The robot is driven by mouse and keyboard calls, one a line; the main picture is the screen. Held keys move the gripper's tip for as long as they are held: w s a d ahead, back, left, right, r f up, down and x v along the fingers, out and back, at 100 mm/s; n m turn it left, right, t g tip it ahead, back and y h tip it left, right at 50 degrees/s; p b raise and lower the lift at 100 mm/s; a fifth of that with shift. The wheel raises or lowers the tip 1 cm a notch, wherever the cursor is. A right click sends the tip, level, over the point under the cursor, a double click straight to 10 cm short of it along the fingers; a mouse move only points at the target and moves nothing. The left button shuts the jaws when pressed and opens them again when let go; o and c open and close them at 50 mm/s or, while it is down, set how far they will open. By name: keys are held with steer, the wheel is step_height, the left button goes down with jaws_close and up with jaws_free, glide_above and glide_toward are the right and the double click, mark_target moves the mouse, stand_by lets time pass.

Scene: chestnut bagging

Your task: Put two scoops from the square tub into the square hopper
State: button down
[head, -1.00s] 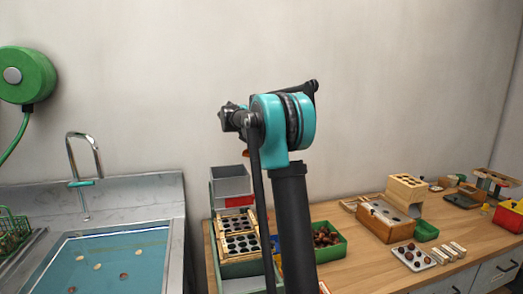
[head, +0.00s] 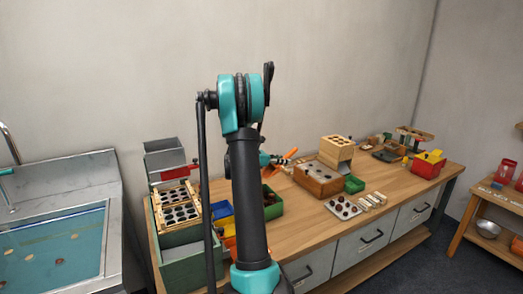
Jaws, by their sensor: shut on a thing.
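A green square-sided tub (head: 277,208) with dark chestnuts stands on the bench, partly hidden behind my arm. A grey square hopper (head: 164,156) stands at the back left of the bench, above a red part. My gripper (head: 281,158) shows small just right of my upright arm, beyond the tub and well right of the hopper. It is shut on a small orange thing (head: 291,152), which looks like the scoop. Its bowl and any load cannot be made out.
A wooden frame with holes (head: 178,205) lies on a green box (head: 185,259) in front of the hopper. A blue bin (head: 221,210) is beside it. A sink (head: 55,245) is at left.

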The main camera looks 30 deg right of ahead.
mark_target(275, 193)
steer(key=shift+s+d+f+h, duration=0.8)
steer(key=shift+s+f, duration=1.2)
steer(key=shift+f, duration=1)
steer(key=a+f, duration=0.2)
steer(key=a+f+y, duration=0.1)
steer(key=a+f, duration=0.1)
steer(key=a+f+y, duration=0.1)
steer(key=a+f, duration=0.1)
steer(key=a, duration=0.1)
steer(key=shift+w+a, duration=0.1)
steer(key=shift+w, duration=0.15)
steer(key=a+y, duration=0.2)
steer(key=a, duration=0.1)
steer(key=shift+w+f, duration=0.15)
steer(key=shift+f, duration=0.2)
steer(key=shift+d+r+y, duration=0.35)
steer(key=shift+r+y, duration=0.25)
steer(key=shift+r, duration=0.2)
steer(key=shift+d+r+y, duration=0.3)
steer(key=shift+r+y, duration=0.3)
steer(key=shift+r, duration=0.2)
steer(key=shift+d+r+y, duration=0.35)
steer(key=shift+r+y, duration=0.25)
steer(key=shift+r, duration=0.2)
